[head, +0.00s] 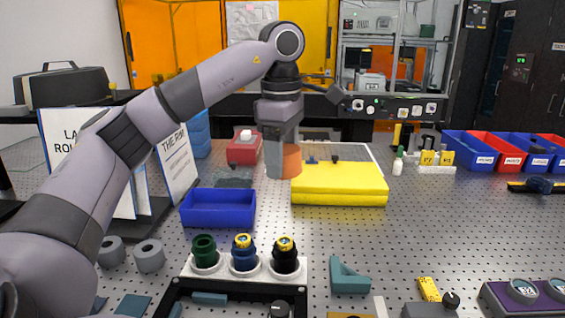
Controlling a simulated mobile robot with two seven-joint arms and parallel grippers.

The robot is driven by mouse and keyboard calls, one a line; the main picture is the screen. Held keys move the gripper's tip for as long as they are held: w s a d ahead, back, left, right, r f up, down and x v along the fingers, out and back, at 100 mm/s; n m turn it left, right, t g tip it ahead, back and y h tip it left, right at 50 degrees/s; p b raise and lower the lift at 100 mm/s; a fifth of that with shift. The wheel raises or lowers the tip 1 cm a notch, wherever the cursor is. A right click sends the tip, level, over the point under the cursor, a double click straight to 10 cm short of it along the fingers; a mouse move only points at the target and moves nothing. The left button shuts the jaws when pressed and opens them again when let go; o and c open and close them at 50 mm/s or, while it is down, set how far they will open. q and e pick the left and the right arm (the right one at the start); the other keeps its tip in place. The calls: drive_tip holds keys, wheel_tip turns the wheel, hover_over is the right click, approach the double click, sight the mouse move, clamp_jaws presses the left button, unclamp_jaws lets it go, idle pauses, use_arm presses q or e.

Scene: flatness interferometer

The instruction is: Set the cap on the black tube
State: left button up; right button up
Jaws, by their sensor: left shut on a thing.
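The black tube (285,260) stands upright in the front rack, at the right end of a row of three. Its top shows a yellow and black round face. The blue tube (244,261) beside it has a similar yellow top. The green tube (204,251) at the left end has a plain green top. My left gripper (283,165) points down behind the rack, above and left of the yellow block's near end. It is shut on an orange-brown round piece (292,160); I cannot tell if this is the cap. My right gripper is out of view.
A yellow block (340,184) lies right of my left gripper. A blue open bin (218,208) stands between the gripper and the rack (185,270). A red box (243,150) is behind. Grey rings (149,256) lie left.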

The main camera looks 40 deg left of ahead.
use_arm(q)
hover_over(284, 240)
drive_tip(key=shift+g+y, duration=0.4)
wheel_tip(284, 240, down, 10)
drive_tip(key=shift+f, duration=0.1)
drive_tip(key=shift+f+b, duration=2.35)
drive_tip(key=shift+f, duration=0.1)
drive_tip(key=shift+p, duration=0.45)
drive_tip(key=shift+f+b, duration=1.1)
drive_tip(key=shift+f, duration=0.8)
drive_tip(key=o, duration=1.2)
drive_tip(key=r, duration=0.5)
drive_tip(key=shift+w+d+r, duration=0.15)
drive_tip(key=shift+d+r, duration=0.1)
drive_tip(key=shift+r, duration=0.15)
drive_tip(key=shift+r+p, duration=0.5)
drive_tip(key=shift+r, duration=0.2)
